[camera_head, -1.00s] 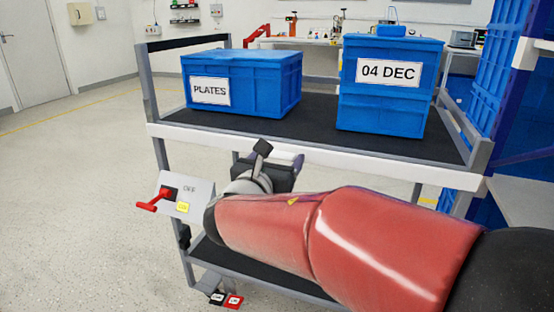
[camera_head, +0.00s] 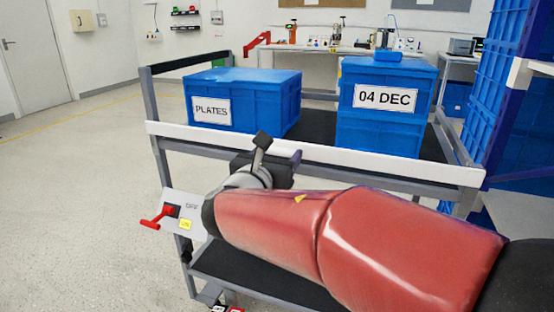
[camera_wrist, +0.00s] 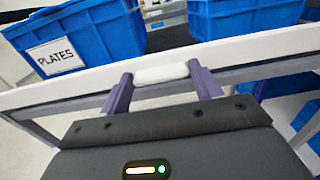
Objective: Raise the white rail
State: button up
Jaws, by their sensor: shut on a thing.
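The white rail (camera_head: 340,156) runs along the front of the cart's upper shelf, and in the wrist view (camera_wrist: 262,46) it crosses in front of the bins. In the head view it stands above the grey shelf edge (camera_head: 320,178) and overlaps the bins' lower fronts. My gripper (camera_wrist: 160,74) is shut on the rail, with a purple finger on each side of a short white section. In the head view my gripper (camera_head: 292,160) is at the rail's left half, its fingertips mostly hidden by the wrist.
A blue bin labelled PLATES (camera_head: 250,100) and one labelled 04 DEC (camera_head: 385,125) stand on the shelf. A switch box with a red handle (camera_head: 155,218) is on the cart's left post. A blue rack (camera_head: 495,80) is close on the right. Open floor lies left.

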jog(key=shift+r, duration=0.4)
jog(key=o, duration=1.2)
jog(key=shift+o, duration=0.9)
jog(key=shift+f, duration=0.15)
jog(key=v, duration=0.8)
jog(key=shift+b, duration=0.3)
